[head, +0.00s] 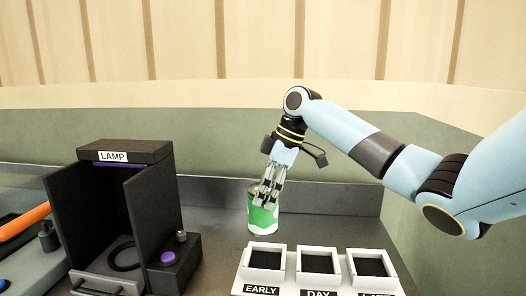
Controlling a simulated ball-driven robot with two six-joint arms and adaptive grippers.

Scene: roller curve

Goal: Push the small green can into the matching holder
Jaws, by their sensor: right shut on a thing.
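A small green can (262,219) with white patches stands out behind the holders on the dark grey counter. My right gripper (266,204) reaches down to it and is shut on its upper part. The can looks about upright; I cannot tell whether its bottom touches the counter. A white holder block (290,250) with three square dark wells is in front of the can. The left label reads EARLY and the middle one DAY; the right label is cut off. My left gripper is not in view.
A black box labelled LAMP (112,155) stands at the left, open at the front, with a purple button (168,258) beside it. An orange object (22,222) is at the far left edge. The counter (335,222) right of the can is clear.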

